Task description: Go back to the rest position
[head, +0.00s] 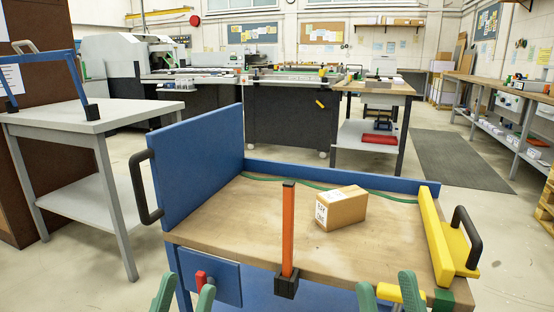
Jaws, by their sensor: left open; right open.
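My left gripper (185,294) shows at the bottom edge as two green fingers, spread apart. It is in front of the left front of the blue cart (195,160), with nothing seen held between the fingers. My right gripper (387,292) shows at the bottom edge further right, also with two green fingers spread apart. It is in front of the cart's right front, near a yellow piece (396,293); I cannot tell whether it touches this piece. The rest of both arms is out of view.
The cart's wooden top (270,215) carries a cardboard box (341,207). An orange post (288,235) rises at its front edge. A yellow block (437,240) and black handle (466,235) edge the right side. A grey table (95,118) stands left. Open floor (440,215) lies right.

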